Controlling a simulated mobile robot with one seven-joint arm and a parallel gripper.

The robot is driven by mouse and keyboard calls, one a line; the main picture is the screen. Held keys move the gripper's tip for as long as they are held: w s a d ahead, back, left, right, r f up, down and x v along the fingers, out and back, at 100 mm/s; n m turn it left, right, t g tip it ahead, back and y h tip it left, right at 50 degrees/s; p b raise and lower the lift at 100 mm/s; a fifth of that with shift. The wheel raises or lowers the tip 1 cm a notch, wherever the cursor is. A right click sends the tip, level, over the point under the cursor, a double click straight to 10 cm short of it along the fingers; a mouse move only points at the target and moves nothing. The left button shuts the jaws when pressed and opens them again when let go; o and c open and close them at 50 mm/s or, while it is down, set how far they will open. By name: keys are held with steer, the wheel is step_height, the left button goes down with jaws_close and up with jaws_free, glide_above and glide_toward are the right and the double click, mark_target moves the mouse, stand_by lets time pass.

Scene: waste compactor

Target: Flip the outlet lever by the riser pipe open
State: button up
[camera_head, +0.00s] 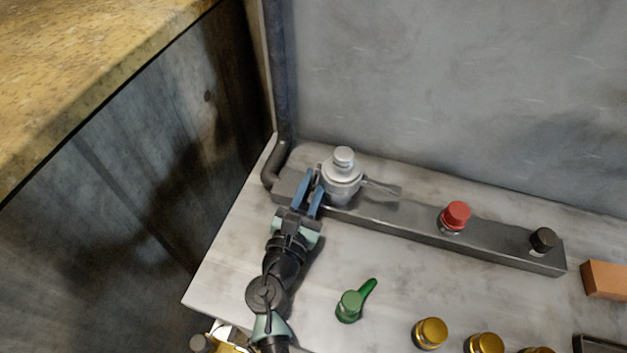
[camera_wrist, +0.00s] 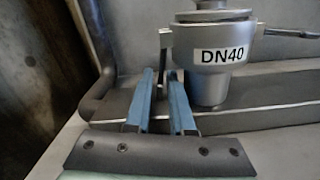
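A silver valve body (camera_head: 341,180) with a round cap stands on the dark grey bar; the wrist view shows it (camera_wrist: 212,75) labelled DN40. A thin metal lever (camera_head: 381,188) sticks out from its right side; part of this lever (camera_wrist: 290,33) shows in the wrist view. A small grey tab (camera_wrist: 165,46) stands at the valve's left. The dark riser pipe (camera_head: 279,80) rises in the corner, left of the valve. My gripper (camera_head: 312,184) is just left of the valve, its blue fingers apart, with the tab at their tips. Contact is unclear.
The grey bar (camera_head: 430,232) also carries a red knob (camera_head: 456,215) and a black knob (camera_head: 543,239). A green handle (camera_head: 351,304) and several yellow knobs (camera_head: 431,333) sit nearer on the pale top. An orange block (camera_head: 605,280) is at the right. A wall stands behind.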

mark_target(299, 175)
jaws_close()
steer(key=shift+a, duration=0.1)
stand_by(0.4)
steer(key=m+b, duration=0.1)
steer(key=a+m, duration=0.1)
steer(key=shift+w+m+b, duration=0.2)
steer(key=shift+m+b, duration=0.1)
steer(key=shift+b, duration=0.1)
steer(key=m, duration=0.1)
steer(key=a+r+m+b, duration=0.1)
steer(key=m, duration=0.1)
steer(key=m+b, duration=0.1)
steer(key=shift+w+a+r+m, duration=0.15)
steer(key=shift+w+a+m, duration=0.1)
steer(key=shift+m, duration=0.05)
steer(key=m+b, duration=0.1)
steer(key=r+m, duration=0.1)
steer(key=m, duration=0.1)
steer(key=a+r+m+b, duration=0.1)
steer(key=m, duration=0.1)
steer(key=shift+w+b, duration=0.15)
steer(key=shift+b, duration=0.2)
steer(key=shift+a+r+m+b, duration=0.1)
steer(key=shift+r+m+b, duration=0.25)
steer(key=shift+m, duration=0.45)
steer(key=shift+r+m+b, duration=0.25)
steer(key=shift+r+m, duration=0.1)
steer(key=shift+m, duration=0.45)
steer(key=shift+r, duration=0.1)
